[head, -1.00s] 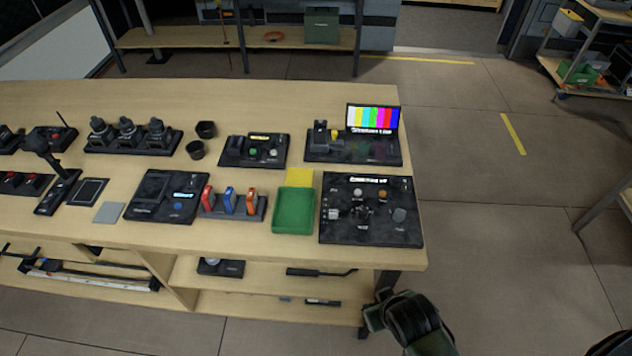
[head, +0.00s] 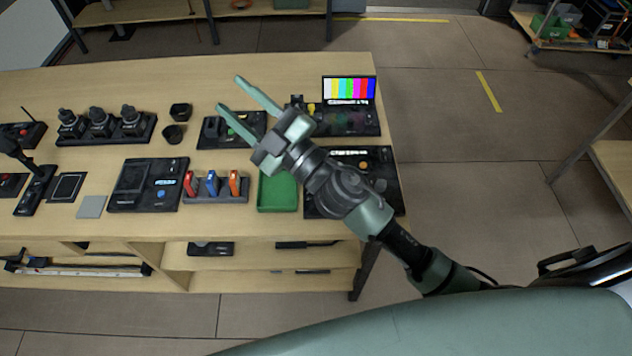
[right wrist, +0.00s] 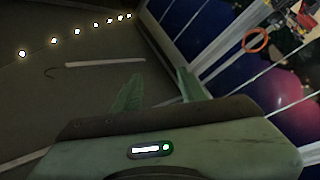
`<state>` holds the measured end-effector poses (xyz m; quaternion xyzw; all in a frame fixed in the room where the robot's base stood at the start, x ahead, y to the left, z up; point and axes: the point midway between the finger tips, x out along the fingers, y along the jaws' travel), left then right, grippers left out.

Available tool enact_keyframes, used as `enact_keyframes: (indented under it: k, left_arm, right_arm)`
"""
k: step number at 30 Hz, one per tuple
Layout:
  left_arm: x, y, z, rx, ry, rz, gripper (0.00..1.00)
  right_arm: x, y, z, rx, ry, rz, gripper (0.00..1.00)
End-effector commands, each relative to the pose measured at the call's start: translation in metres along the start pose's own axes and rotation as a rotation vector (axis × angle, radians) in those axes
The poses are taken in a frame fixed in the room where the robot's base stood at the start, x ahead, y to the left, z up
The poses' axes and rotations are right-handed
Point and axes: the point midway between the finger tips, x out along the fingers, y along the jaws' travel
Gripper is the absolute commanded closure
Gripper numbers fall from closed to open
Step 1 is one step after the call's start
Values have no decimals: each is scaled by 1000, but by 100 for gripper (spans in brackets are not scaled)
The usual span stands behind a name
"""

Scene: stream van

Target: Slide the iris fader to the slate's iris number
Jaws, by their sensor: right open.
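My right gripper (head: 229,92) reaches in from the right over the table, its two green fingers spread and empty. It also shows open in the right wrist view (right wrist: 158,88). Its fingers are in front of the back row, above a small black panel (head: 205,143) with a light lever and a green button. A black panel with colour bars on its screen (head: 350,89) stands to the right. My arm partly covers a larger knob panel (head: 388,197). I cannot tell which control is the iris fader, and no iris number is readable. My left gripper is out of view.
A green tray (head: 277,207) lies in front of my arm.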

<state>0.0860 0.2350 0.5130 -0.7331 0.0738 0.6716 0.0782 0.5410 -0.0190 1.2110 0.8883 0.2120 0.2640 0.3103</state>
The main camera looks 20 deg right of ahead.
Motion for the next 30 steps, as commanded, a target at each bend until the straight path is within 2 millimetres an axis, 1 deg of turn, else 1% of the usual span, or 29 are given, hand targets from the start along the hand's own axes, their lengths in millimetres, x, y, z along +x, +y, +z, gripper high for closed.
enact_keyframes:
  k: [1, 2, 3, 5, 6, 8, 9, 11, 12, 14, 15, 16, 17, 18, 19, 21, 24, 26, 30]
  left_arm:
    - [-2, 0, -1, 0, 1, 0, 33]
    - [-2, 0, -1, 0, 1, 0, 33]
    - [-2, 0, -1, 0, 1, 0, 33]
    - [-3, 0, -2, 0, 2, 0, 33]
    - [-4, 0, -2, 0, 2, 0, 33]
    - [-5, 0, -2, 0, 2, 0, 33]
    - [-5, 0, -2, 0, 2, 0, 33]
    - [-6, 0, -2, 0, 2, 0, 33]
    - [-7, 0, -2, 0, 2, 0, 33]
    - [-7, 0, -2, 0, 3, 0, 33]
    - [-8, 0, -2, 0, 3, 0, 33]
    - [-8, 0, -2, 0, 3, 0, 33]
    - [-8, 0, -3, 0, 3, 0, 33]
    - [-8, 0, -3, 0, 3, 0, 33]
    - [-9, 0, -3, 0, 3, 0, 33]
    - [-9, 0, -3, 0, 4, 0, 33]
    - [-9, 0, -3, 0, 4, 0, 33]
    - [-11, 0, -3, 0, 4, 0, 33]
    - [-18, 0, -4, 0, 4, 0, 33]
  right_arm:
    - [13, -18, -29, -84, 140, -100, 58]
    - [16, -33, -42, -130, 215, -170, 58]
    - [16, -54, -57, -194, 308, -271, 58]
    - [9, -88, -67, -290, 421, -442, 58]
    - [1, -110, -66, -356, 480, -567, 58]
    - [-17, -139, -53, -456, 536, -768, 58]
    - [-30, -154, -37, -522, 552, -908, 58]
    - [-53, -166, -3, -620, 539, -1127, 58]
    - [-68, -166, 23, -682, 507, -1270, 58]
    - [-90, -156, 64, -765, 424, -1472, 58]
    - [-102, -144, 89, -812, 355, -1591, 58]
    - [-110, -132, 106, -842, 297, -1671, 58]
    - [-119, -120, 121, -868, 238, -1743, 58]
    - [-127, -103, 138, -898, 160, -1823, 58]
    - [-133, -91, 148, -914, 104, -1876, 58]
    - [-143, -67, 165, -942, -5, -1963, 58]
    - [-151, -47, 177, -958, -96, -2029, 58]
    - [-154, -44, 180, -961, -118, -2042, 58]
    - [-160, -55, 190, -958, -118, -2047, 58]
